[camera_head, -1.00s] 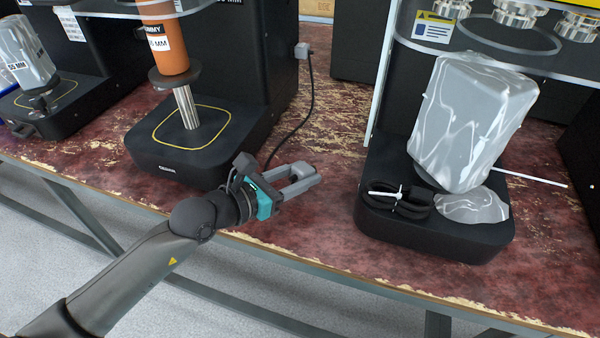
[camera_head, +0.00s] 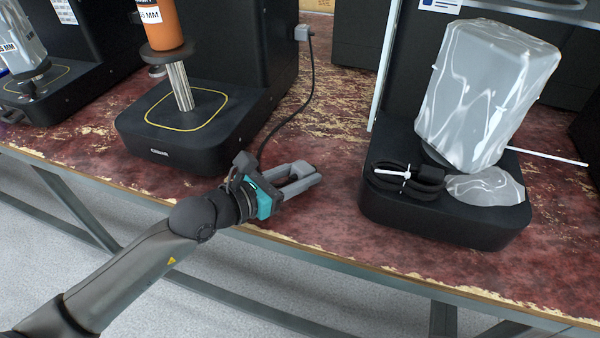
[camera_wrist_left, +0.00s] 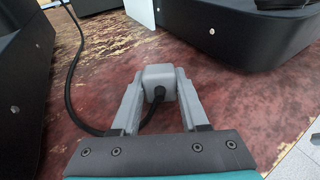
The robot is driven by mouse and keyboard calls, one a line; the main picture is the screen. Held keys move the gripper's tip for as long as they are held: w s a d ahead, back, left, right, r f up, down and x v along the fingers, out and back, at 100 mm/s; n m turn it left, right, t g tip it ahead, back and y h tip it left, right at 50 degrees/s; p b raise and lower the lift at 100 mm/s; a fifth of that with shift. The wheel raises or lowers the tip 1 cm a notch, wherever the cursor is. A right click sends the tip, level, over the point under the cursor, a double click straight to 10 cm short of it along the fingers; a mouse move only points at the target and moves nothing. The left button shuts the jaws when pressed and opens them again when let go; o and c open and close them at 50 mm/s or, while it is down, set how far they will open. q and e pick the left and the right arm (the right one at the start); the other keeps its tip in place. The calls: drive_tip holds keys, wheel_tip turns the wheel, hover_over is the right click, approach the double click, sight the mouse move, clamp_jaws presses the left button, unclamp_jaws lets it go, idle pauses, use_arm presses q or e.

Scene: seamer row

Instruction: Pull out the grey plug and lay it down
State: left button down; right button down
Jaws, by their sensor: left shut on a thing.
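The grey plug (camera_wrist_left: 159,80) sits between the fingertips of my left gripper (camera_wrist_left: 160,86), which is shut on it. A black cord leaves the plug toward the palm, passes under the fingers and runs off to the left. In the head view, my left gripper (camera_head: 304,176) is over the red worn bench top, between two machines and near the front edge. The cord (camera_head: 292,115) runs from behind the gripper up to a grey block (camera_head: 302,33) on the side of the left machine. I cannot tell whether the plug touches the bench. My right gripper is not in view.
The black machine (camera_head: 165,150) with an orange can stands left of my gripper. A machine (camera_head: 440,218) with a wrapped grey block (camera_head: 485,95) and a tied black cable coil (camera_head: 408,180) stands right. The bench top (camera_head: 335,110) between them is mostly clear.

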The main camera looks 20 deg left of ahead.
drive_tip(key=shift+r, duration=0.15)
use_arm(q)
drive_tip(key=shift+c, duration=1.7)
unclamp_jaws()
drive_tip(key=shift+s, duration=0.1)
drive_tip(key=shift+s+a, duration=0.15)
drive_tip(key=shift+s, duration=0.05)
drive_tip(key=p+v, duration=0.3)
drive_tip(key=v, duration=0.8)
drive_tip(key=shift+s+a+r+p, duration=0.1)
drive_tip(key=shift+s+p, duration=0.15)
drive_tip(key=shift+p, duration=0.1)
drive_tip(key=v, duration=0.3)
drive_tip(key=shift+p, duration=0.35)
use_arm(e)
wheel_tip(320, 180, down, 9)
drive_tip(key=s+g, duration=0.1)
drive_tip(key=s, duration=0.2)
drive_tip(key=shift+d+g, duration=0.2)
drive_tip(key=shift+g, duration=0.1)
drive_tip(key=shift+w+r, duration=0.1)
